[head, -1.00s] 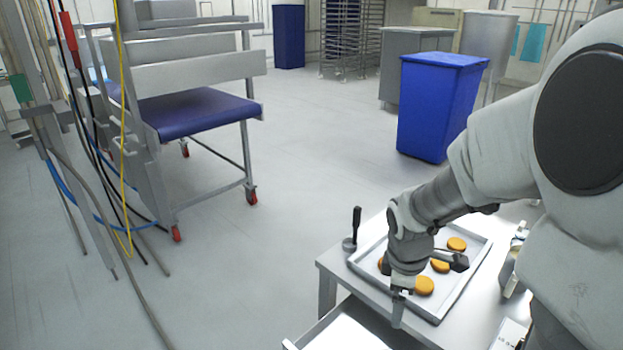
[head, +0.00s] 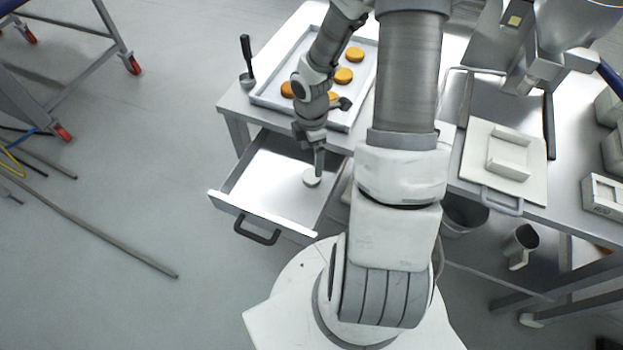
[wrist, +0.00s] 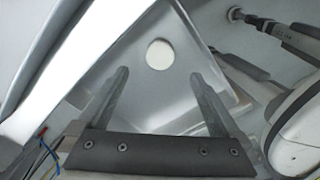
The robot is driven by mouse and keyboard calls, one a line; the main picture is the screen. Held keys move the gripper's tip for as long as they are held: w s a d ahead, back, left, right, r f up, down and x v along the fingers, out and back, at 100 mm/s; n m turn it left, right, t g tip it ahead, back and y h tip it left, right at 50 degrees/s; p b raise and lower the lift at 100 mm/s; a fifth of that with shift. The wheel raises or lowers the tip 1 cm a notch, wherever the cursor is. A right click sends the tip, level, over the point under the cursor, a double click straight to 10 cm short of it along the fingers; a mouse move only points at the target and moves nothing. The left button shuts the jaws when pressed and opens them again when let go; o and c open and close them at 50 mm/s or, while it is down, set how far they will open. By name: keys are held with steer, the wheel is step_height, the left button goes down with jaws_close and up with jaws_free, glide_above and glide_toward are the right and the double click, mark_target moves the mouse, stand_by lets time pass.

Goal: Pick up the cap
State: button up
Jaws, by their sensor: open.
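The cap is a small white disc (head: 311,177) lying flat on the floor of an open drawer (head: 262,207), towards its right side. In the wrist view the cap (wrist: 160,55) shows as a pale round disc beyond and between my two fingers. My gripper (head: 319,172) points down just above the cap in the head view. In the wrist view my gripper (wrist: 158,85) has its fingers wide apart with nothing between them. The gap in height between fingertips and cap is hard to judge.
A tray (head: 262,97) of orange-brown rounds stands on the table above the drawer, with a black-handled tool (head: 247,65) beside it. The drawer's front with its dark handle (head: 257,232) sticks out. A white board (head: 478,150) lies on the table at right.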

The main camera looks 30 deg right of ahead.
mark_target(312, 175)
step_height(312, 175, down, 9)
steer(key=b, duration=0.2)
steer(key=shift+r+b, duration=0.2)
steer(key=shift+b, duration=0.15)
steer(key=shift+r, duration=0.1)
steer(key=c, duration=1.4)
